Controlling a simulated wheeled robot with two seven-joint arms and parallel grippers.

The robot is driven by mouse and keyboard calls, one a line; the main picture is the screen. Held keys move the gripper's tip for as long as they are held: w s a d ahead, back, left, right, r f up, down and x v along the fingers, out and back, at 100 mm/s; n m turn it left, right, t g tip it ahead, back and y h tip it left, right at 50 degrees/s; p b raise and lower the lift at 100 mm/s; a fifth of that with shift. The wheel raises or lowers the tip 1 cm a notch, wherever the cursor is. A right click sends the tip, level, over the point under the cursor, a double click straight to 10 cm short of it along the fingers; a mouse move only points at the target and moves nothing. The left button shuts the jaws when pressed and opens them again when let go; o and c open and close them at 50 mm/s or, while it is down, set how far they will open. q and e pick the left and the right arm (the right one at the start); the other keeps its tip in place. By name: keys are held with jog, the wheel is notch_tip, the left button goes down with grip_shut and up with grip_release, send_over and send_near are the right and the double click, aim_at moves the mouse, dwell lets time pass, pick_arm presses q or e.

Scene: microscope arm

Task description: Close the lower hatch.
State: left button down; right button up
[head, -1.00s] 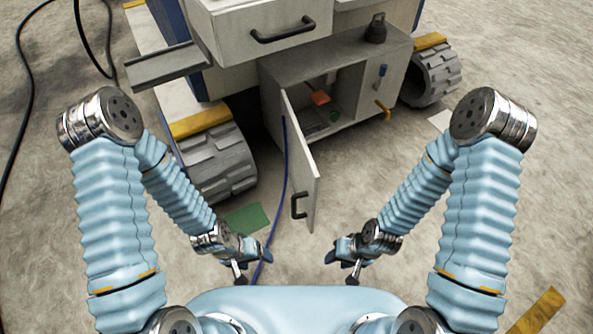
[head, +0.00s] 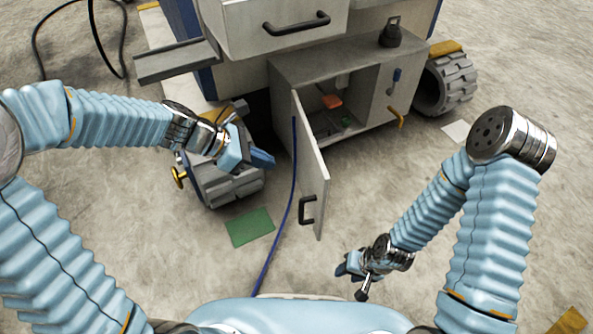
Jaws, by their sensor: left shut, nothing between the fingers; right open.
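The lower hatch (head: 311,165) is a pale grey door on the low cabinet, swung wide open toward me, with a dark handle (head: 307,209) near its free edge. The cabinet (head: 350,62) shows its open compartment to the right of the door, with an orange item (head: 330,101) and a green item inside. My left gripper (head: 262,160) is shut and empty, to the left of the hatch and apart from it. My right gripper (head: 345,268) is open, low and to the right of the hatch handle, touching nothing.
A drawer (head: 270,25) with a dark handle juts out above the cabinet. Tracked wheels (head: 447,82) flank the machine. A blue cable (head: 277,232) runs down beside the hatch to the floor. A green sheet (head: 250,227) lies on the floor.

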aim_at(322, 174)
pick_arm(q)
jog(key=shift+d+r+b+x, duration=0.3)
jog(key=shift+b+x, duration=0.2)
jog(key=shift+x, duration=1.6)
jog(key=shift+d+r+b+x, duration=0.35)
jog(key=shift+b+x, duration=0.1)
jog(key=shift+x, duration=1.65)
jog(key=shift+d+r+b+x, duration=0.25)
jog(key=shift+b+x, duration=0.25)
jog(key=shift+x, duration=1.65)
jog(key=shift+w+d, duration=0.1)
jog(key=shift+w, duration=0.05)
